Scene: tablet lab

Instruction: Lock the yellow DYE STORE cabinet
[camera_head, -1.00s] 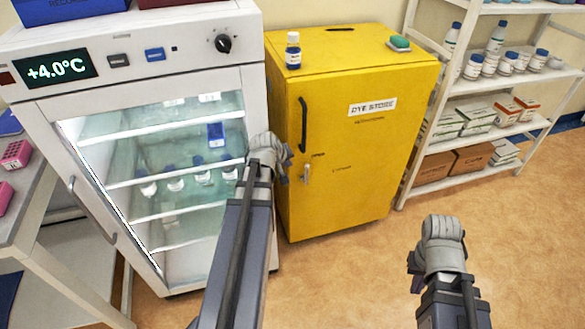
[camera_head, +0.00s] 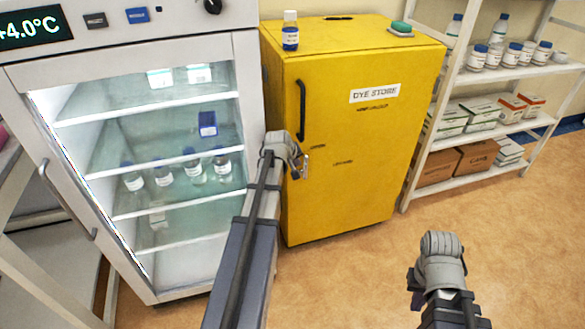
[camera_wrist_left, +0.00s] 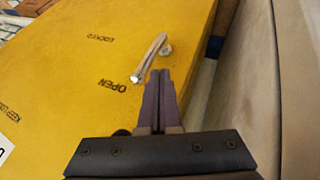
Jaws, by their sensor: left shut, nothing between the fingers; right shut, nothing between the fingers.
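The yellow DYE STORE cabinet (camera_head: 350,190) stands shut, with a dark vertical handle (camera_head: 301,110) on its door's left side. Below the handle is a small silver lock lever (camera_head: 305,168). In the left wrist view the lever (camera_wrist_left: 149,60) has its near end beside the printed word OPEN (camera_wrist_left: 119,86); the word LOCKED (camera_wrist_left: 100,38) is further off. My left gripper (camera_head: 293,152) is shut and empty; its fingertips (camera_wrist_left: 160,76) appear close to the lever, and contact cannot be told. My right gripper (camera_head: 441,244) is shut and empty over the floor.
A glass-door fridge (camera_head: 150,170) stands close at the cabinet's left. A white shelf rack (camera_head: 480,85) with bottles and boxes stands at its right. The floor (camera_head: 350,275) in front is clear.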

